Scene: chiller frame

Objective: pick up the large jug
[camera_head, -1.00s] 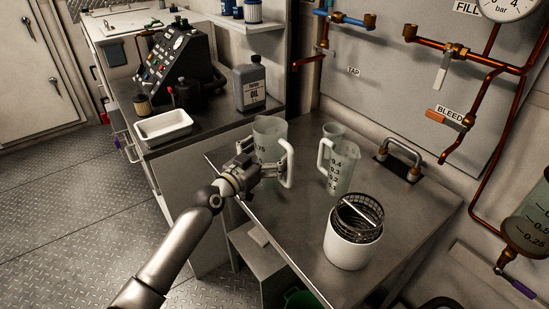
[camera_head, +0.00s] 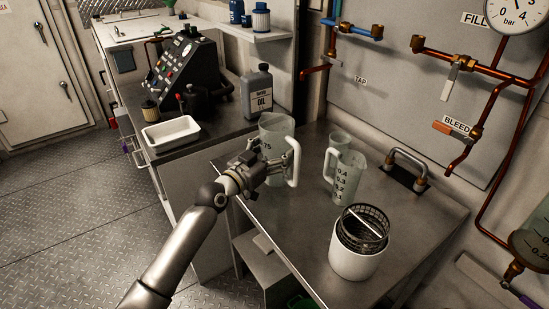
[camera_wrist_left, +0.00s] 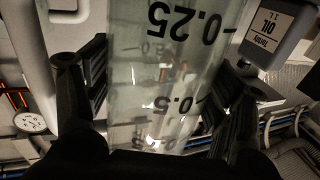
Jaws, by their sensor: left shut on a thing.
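The large jug (camera_head: 272,124) is a clear, greenish measuring jug with a pale handle, at the left end of the metal worktop. My left gripper (camera_head: 272,166) is shut on its body, with the handle just to the right. In the left wrist view the jug's wall (camera_wrist_left: 140,90) with its 0.25 and 0.5 marks fills the space between the fingers (camera_wrist_left: 155,100). My right gripper is out of view.
A smaller jug (camera_head: 347,180) and a clear beaker (camera_head: 340,141) stand to the right. A white pot (camera_head: 353,263) with a black mesh basket (camera_head: 364,226) is nearer. An oil bottle (camera_head: 257,92) and a white tray (camera_head: 171,132) are on the left counter. The worktop's near middle is clear.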

